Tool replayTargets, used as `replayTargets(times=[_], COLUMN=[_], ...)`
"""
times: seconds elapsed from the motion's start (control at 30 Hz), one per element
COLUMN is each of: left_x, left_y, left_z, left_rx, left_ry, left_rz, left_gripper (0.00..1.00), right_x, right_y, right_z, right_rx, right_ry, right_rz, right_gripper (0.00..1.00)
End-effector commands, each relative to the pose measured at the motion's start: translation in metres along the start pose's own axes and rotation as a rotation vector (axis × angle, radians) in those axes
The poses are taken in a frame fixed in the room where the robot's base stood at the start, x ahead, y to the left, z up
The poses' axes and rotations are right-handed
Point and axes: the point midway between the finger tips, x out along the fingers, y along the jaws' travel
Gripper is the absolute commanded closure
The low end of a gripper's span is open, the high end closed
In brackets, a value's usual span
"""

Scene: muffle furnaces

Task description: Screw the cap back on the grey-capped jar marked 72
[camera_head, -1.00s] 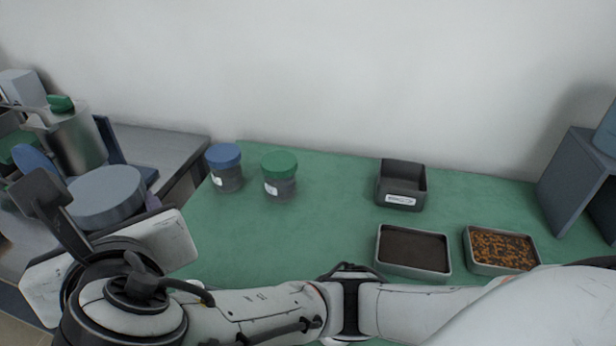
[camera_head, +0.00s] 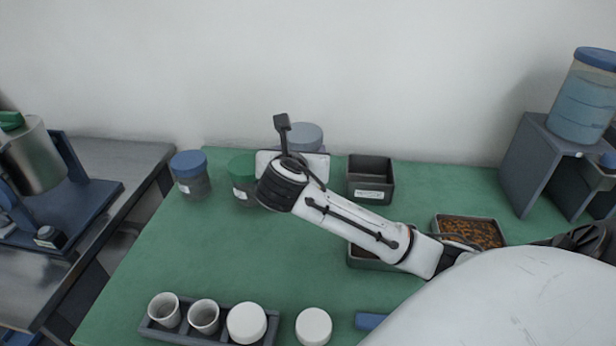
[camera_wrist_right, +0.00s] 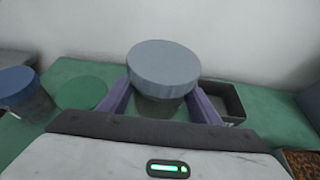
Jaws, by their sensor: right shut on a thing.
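A grey-capped jar (camera_wrist_right: 160,104) is between the two purple fingers of my right gripper (camera_wrist_right: 160,100), which is shut on it. The grey cap (camera_wrist_right: 163,67) sits on top of the jar body and looks level. In the head view the grey cap (camera_head: 308,136) shows just behind my right gripper (camera_head: 293,163), near the back wall and right of the green-capped jar. The marking 72 is not visible, and the jar's base is hidden, so I cannot tell whether it touches the table. My left gripper is not in view.
A blue-capped jar (camera_head: 190,175) and a green-capped jar (camera_head: 242,178) stand to the left. A dark bin (camera_head: 370,179) is close on the right. Food-like orange grains fill a tray (camera_head: 468,232). A crucible rack (camera_head: 160,334) lies in front; the left-middle mat is clear.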

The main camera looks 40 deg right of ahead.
Motion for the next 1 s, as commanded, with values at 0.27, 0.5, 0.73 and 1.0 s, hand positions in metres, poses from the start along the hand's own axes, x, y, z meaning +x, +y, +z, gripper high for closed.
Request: replayTargets(times=[0.27, 0.5, 0.73, 1.0], left_x=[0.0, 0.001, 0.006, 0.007], left_y=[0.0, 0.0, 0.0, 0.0], left_z=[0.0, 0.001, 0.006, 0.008], left_rx=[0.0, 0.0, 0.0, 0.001], left_ry=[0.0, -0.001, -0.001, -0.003], left_rz=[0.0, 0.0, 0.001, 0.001], left_gripper=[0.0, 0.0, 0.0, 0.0], right_x=[0.01, 0.011, 0.027, 0.033], right_y=[-0.013, -0.012, -0.013, -0.012], right_z=[0.006, 0.001, -0.039, -0.053], right_rx=[0.011, 0.009, 0.007, 0.011], right_ry=[-0.002, 0.0, 0.002, -0.002], right_rz=[-0.024, -0.023, -0.023, -0.021], right_gripper=[1.0, 1.0, 1.0, 1.0])
